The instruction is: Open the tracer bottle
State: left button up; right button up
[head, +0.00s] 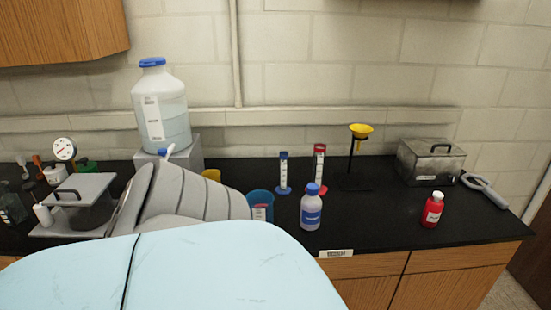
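Two small bottles stand upright on the black bench top, and I cannot tell from their labels which one is the tracer bottle. The red bottle (432,211) has a pale cap on it and stands near the front edge at the right. The pale bottle (310,212) has a blue cap on it and a blue label, and stands near the front edge at the middle. Neither gripper shows in the head view. A grey ribbed part and a large pale blue part, seemingly mine, cover the lower left and hide some of the bench.
A large carboy (160,115) stands on a block at the back left. A blue cup (260,201), two measuring cylinders (283,175) (319,168), a yellow funnel (361,130) on a stand and a lidded metal box (431,166) stand around the bottles. Bench between the bottles is clear.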

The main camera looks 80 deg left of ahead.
aim_at(310, 214)
jog(key=u, duration=2.1)
jog(key=i+l+u, duration=0.35)
jog(key=l, duration=0.25)
jog(key=i+l+u, duration=0.2)
jog(key=l, duration=0.15)
jog(key=l+u, duration=0.2)
jog(key=l, duration=0.15)
jog(key=i, duration=0.05)
